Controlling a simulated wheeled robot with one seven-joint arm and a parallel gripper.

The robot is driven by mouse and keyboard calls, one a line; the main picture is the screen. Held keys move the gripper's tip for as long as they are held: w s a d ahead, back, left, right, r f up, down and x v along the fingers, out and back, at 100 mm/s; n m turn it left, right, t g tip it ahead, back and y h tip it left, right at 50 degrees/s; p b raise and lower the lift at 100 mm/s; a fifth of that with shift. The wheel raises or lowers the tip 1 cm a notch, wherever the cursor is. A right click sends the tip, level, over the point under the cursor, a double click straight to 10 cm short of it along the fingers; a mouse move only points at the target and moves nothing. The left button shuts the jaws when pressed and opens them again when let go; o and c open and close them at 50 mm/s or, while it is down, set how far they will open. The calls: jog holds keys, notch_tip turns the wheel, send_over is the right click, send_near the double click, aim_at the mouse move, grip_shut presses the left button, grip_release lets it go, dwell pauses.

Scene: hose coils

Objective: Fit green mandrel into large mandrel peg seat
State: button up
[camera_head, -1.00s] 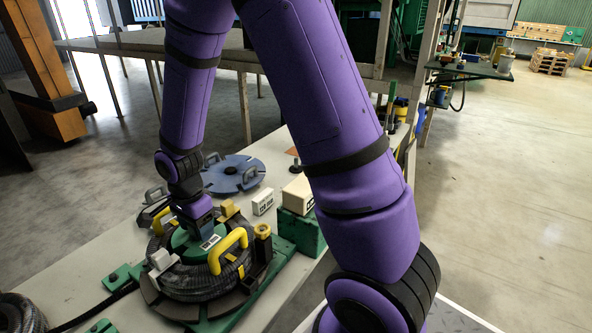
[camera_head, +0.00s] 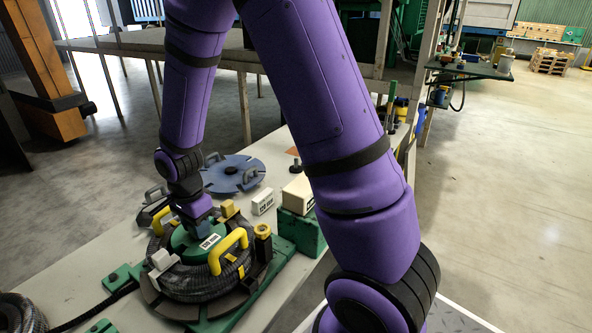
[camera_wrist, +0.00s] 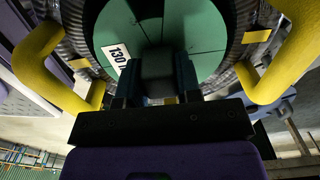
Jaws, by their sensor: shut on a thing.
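The green mandrel (camera_head: 187,242) is a round green drum with a white label, standing in the middle of a dark hose coil (camera_head: 198,282). My gripper (camera_head: 194,222) is above its top face and shut on it. In the wrist view the green top (camera_wrist: 195,35) and its "130" label (camera_wrist: 118,55) lie just beyond my gripper (camera_wrist: 158,75). The peg seat cannot be seen; the coil and mandrel cover the middle of the base.
A blue slotted disc with handles (camera_head: 232,174) lies behind on the bench (camera_head: 100,262). A small white labelled block (camera_head: 263,201) and a beige box on a green block (camera_head: 300,228) stand at the right. Another hose coil (camera_head: 20,313) lies at the lower left.

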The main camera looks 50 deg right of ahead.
jog(key=shift+r, duration=0.25)
dwell(0.3)
jog(key=shift+r, duration=3.75)
notch_tip(320, 180, up, 6)
jog(key=shift+r, duration=0.15)
